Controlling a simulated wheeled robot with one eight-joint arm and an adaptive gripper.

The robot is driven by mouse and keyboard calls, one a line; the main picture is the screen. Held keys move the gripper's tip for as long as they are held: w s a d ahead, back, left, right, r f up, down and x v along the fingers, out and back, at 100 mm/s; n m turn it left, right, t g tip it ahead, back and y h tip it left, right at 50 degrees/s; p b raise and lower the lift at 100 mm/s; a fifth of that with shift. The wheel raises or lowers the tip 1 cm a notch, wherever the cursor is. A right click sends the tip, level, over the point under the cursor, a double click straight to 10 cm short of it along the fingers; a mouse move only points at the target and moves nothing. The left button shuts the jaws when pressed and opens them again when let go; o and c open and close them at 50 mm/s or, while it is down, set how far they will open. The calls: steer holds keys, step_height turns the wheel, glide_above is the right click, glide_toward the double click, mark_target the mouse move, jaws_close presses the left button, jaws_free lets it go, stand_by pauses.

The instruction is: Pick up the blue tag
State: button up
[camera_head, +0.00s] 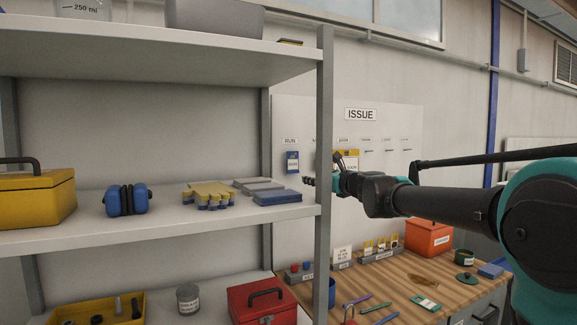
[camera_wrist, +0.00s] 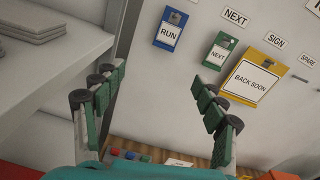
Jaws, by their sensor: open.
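The blue tag (camera_head: 292,162) hangs on the pale ISSUE board, on its left side. In the wrist view the blue tag (camera_wrist: 171,27), lettered RUN, hangs upper centre, slightly tilted in the picture. My gripper (camera_wrist: 160,88) is open and empty, its two green fingers spread wide. The blue tag shows beyond and above the gap between the fingertips, apart from them. In the head view my gripper (camera_head: 309,181) is in front of the board, just right of and below the blue tag, seen edge-on beside the shelf post.
A green tag (camera_wrist: 218,53) and a yellow tag (camera_wrist: 250,79) hang right of the blue one. The shelf unit (camera_head: 325,130) stands close on the left, with an upright post. A wooden bench (camera_head: 395,285) with small items and an orange box (camera_head: 428,238) lies below the board.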

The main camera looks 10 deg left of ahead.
step_height(320, 180, up, 2)
steer(key=w+a+m, duration=0.1)
steer(key=w+m, duration=0.1)
glide_toward(293, 161)
steer(key=x, duration=0.2)
steer(key=shift+t, duration=0.4)
steer(key=shift+f+x, duration=0.15)
steer(key=shift+x, duration=1.45)
steer(key=shift+f+x, duration=0.1)
steer(key=shift+x, duration=1.55)
steer(key=shift+s+a, duration=0.1)
steer(key=c, duration=1)
